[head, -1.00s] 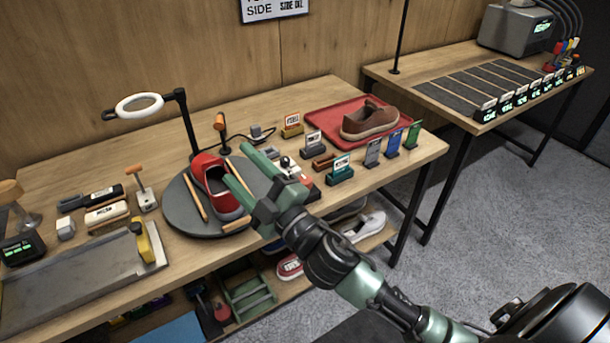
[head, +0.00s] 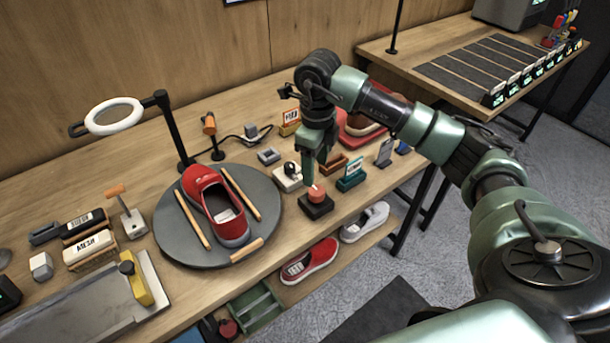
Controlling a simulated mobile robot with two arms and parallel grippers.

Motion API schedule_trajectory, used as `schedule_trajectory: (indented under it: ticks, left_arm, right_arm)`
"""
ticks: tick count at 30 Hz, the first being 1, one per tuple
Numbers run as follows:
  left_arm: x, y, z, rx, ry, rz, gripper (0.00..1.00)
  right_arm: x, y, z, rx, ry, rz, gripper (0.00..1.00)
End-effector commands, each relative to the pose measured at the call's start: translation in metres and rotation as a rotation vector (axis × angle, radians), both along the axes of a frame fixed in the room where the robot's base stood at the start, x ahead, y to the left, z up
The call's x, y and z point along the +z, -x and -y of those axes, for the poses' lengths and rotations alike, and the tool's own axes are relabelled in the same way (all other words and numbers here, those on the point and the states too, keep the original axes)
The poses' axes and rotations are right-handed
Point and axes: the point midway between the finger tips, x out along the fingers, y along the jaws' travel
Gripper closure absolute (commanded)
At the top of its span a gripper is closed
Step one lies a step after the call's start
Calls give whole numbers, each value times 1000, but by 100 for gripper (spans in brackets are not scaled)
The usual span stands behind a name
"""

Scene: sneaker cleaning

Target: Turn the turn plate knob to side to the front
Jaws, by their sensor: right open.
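A red shoe (head: 213,200) sits on the round grey turn plate (head: 180,246), toe toward the back wall, between wooden strips. Right of the plate, a small white box with a dark knob (head: 288,177) stands on the table. In front of it is a dark box with a round red-orange top (head: 316,198). I cannot tell for sure which is the turn plate knob, and no setting is readable. My right gripper (head: 312,183) points down, open, just above the red-orange top. Whether it touches is unclear. My left gripper is not in view.
A ring lamp (head: 114,116) stands behind the plate. A teal card holder (head: 352,176) and a red tray (head: 346,137) with a brown shoe, partly hidden by my arm, are close on the right. Brushes (head: 91,249) lie left. Shoes (head: 310,261) sit on the lower shelf.

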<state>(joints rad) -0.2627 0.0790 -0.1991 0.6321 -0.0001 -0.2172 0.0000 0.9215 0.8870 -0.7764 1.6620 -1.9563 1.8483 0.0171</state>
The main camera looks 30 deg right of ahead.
Motion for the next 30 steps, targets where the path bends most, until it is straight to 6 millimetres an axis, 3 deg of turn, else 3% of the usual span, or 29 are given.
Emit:
schedule_trajectory:
  ticks: [10, 14, 21, 25, 26, 30]
  left_arm:
    - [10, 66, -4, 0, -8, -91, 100]
    - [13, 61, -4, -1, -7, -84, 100]
    - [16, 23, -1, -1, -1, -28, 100]
    - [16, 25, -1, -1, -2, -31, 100]
    - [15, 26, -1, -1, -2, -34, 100]
    - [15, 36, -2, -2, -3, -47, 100]
  right_arm:
    - [-51, 2, -1, 1, -2, -6, 41]
    - [-66, 2, -1, 0, -4, -3, 41]
    - [-75, 1, -1, 2, -2, 0, 41]
    - [-75, 1, -1, 2, -2, 0, 41]
    - [-75, 1, -1, 2, -3, -1, 46]
    - [-74, 1, -1, 2, -3, -1, 85]
